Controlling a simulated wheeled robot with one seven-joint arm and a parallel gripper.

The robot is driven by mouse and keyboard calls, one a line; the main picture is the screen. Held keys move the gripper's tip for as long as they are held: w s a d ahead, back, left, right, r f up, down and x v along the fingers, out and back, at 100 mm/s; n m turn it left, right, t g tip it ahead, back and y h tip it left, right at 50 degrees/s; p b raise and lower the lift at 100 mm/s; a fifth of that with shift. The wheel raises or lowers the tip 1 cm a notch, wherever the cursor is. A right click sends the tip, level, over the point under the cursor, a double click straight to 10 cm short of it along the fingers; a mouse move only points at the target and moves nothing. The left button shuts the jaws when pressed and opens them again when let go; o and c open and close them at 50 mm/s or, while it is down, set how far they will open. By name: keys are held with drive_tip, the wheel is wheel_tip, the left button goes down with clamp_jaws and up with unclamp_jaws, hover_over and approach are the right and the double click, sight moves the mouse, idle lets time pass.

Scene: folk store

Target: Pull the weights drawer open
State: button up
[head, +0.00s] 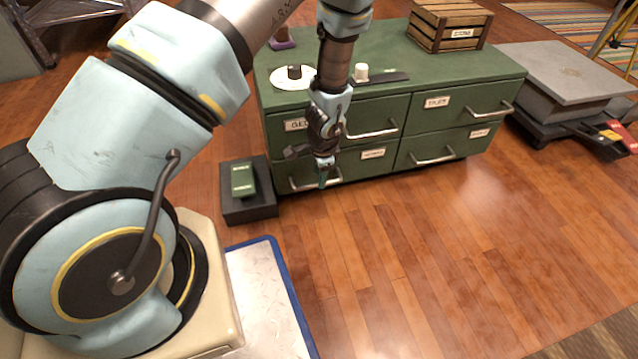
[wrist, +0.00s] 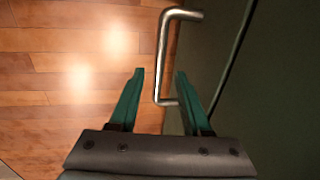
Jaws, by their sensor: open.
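A green cabinet (head: 405,110) has two rows of drawers with metal bar handles and small white labels. The lower-left drawer (head: 345,167) is shut; its label (head: 373,154) is too small to read surely. My gripper (head: 324,174) points down in front of this drawer, at its handle (head: 300,184). In the wrist view the open green fingers (wrist: 159,74) lie on either side of the handle bar (wrist: 161,60). The bar shows between them, with a gap to each finger. The fingers partly cover the handle in the head view.
A dark low block with a green box (head: 243,180) stands on the floor left of the cabinet. A wooden crate (head: 447,25) and a white round plate (head: 292,78) are on top. A grey platform (head: 565,72) stands at right. The wooden floor in front is clear.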

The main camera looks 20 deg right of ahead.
drive_tip(key=shift+w+f+b, duration=0.15)
drive_tip(key=shift+f+b, duration=0.05)
drive_tip(key=shift+f, duration=0.5)
drive_tip(key=shift+w+f+b, duration=0.1)
drive_tip(key=shift+f+b, duration=0.05)
drive_tip(key=shift+f, duration=0.5)
clamp_jaws()
idle(0.5)
